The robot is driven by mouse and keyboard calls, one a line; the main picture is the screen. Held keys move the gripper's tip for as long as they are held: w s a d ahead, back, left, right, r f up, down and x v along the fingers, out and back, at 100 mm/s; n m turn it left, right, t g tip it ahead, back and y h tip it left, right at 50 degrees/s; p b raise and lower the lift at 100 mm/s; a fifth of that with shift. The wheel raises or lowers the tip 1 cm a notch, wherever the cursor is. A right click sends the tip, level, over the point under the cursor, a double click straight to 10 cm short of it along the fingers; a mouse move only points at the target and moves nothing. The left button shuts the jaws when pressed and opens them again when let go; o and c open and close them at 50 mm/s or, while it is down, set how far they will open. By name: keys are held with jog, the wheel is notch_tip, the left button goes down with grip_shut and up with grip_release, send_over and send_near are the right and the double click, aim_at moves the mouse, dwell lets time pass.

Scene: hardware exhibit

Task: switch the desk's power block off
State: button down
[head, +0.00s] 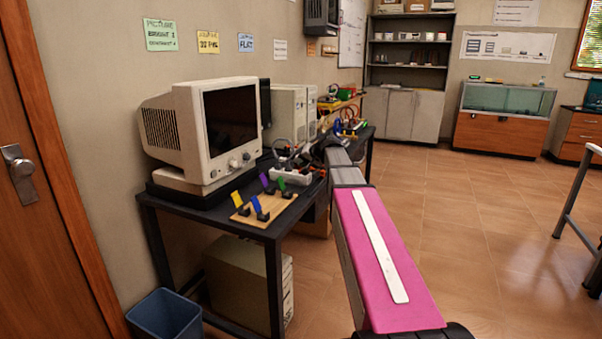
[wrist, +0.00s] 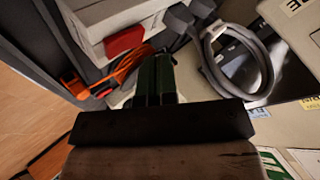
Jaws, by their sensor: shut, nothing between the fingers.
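The power block (head: 291,176) is a white strip on the black desk (head: 255,232), right of the monitor, in the head view. In the wrist view its white body (wrist: 88,18) is at the top left, with a red switch (wrist: 123,42) on it. My gripper (wrist: 155,72) shows in the wrist view as dark green fingers, shut and empty. The fingertips are just right of and below the red switch in the picture; I cannot tell whether they touch the block. In the head view my arm reaches over the desk's right side, and the fingers are too small to make out.
A beige monitor (head: 215,125) and a wooden board (head: 262,208) with coloured tabs stand on the desk. Orange cables (wrist: 125,70) and a thick grey cable (wrist: 212,65) lie near the fingers. A blue bin (head: 165,314) stands in front.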

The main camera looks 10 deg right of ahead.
jog(key=shift+f, duration=0.15)
jog(key=shift+f, duration=0.25)
jog(key=shift+f, duration=0.3)
dwell(0.6)
jog(key=shift+r, duration=0.1)
jog(key=shift+r, duration=0.65)
jog(key=shift+s+d+r, duration=0.1)
jog(key=shift+d+r, duration=0.05)
jog(key=shift+r, duration=1.05)
jog(key=shift+s+d+r, duration=0.1)
jog(key=shift+r, duration=1.1)
